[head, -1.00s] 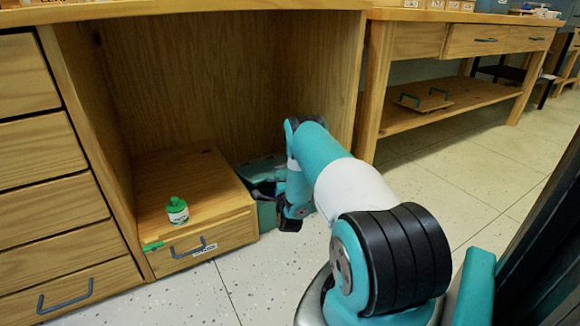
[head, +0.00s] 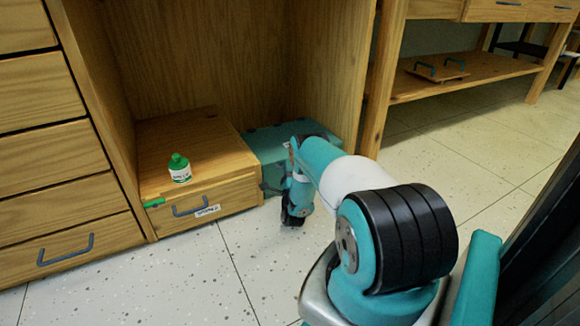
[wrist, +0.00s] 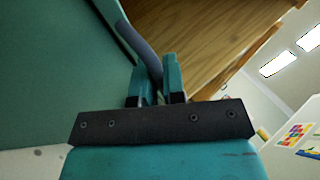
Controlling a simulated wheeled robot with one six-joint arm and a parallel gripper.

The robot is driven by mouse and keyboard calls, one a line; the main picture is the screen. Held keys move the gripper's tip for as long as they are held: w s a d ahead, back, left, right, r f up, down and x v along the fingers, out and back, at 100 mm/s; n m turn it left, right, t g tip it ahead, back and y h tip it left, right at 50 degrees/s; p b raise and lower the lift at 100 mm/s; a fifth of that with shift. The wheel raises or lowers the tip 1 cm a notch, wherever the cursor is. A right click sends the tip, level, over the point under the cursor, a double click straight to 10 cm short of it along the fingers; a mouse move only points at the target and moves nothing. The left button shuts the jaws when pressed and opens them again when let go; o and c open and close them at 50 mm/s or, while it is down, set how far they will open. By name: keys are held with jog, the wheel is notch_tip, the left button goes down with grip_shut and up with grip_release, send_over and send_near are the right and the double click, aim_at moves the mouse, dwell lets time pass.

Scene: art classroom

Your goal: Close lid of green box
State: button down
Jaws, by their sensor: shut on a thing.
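The green box (head: 272,142) is a teal box on the floor of the wooden bay, to the right of a small wooden drawer box. In the head view its flat teal top shows and looks shut down, though my arm hides its right part. In the wrist view a broad teal surface (wrist: 60,70) fills the left side. My gripper (wrist: 157,82) is shut on a grey curved handle (wrist: 133,38), which runs between its two teal fingers. In the head view my gripper (head: 294,208) is low in front of the box, its fingertips hidden.
A bay side wall (head: 350,80) stands close to the right of the green box. The speckled floor (head: 180,275) in front is clear.

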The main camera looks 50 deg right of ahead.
jog(key=shift+a+f, duration=0.25)
jog(key=shift+f, duration=0.2)
jog(key=c, duration=1.2)
grip_release()
jog(key=shift+w, duration=0.1)
jog(key=shift+d+r, duration=0.1)
jog(key=shift+d, duration=0.05)
